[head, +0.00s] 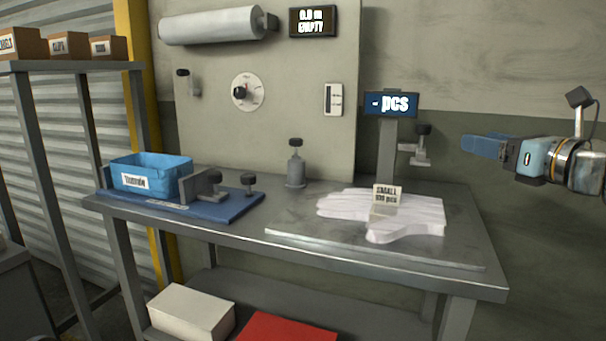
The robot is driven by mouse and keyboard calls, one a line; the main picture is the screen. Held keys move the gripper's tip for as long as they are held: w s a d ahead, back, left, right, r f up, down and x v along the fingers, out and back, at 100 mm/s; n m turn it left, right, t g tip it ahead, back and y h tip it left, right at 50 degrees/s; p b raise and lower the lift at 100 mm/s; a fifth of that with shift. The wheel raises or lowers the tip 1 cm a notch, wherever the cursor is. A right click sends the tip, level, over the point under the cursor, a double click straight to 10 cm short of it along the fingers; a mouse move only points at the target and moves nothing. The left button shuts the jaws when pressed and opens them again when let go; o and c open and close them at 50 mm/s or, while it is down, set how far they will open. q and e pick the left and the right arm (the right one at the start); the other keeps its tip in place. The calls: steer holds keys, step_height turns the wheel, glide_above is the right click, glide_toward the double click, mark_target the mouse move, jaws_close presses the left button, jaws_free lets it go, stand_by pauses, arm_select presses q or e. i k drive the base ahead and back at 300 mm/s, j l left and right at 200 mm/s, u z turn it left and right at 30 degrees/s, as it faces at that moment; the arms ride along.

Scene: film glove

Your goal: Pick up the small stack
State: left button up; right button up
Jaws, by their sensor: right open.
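The small stack (345,205) is a pile of white gloves lying flat on a thin metal plate (310,238) at the right of the steel table. A tag (387,195) reading "SMALL" and a piece count stands on it. My right gripper (478,146) is at the right, above table height, to the right of and apart from the stack. It is open and empty, with its blue fingers pointing left. My left gripper is not in view.
A display reading "- pcs" (391,104) stands on a post behind the stack. A blue bin (150,172) and clamp-like parts sit on a blue board (215,212) at the left. A grey bottle-like holder (296,168) stands mid-back. The table's middle front is clear.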

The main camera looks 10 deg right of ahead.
mark_target(390, 215)
steer(key=k+l, duration=0.15)
steer(key=k, duration=0.35)
steer(key=k+l, duration=0.2)
steer(key=k, duration=0.25)
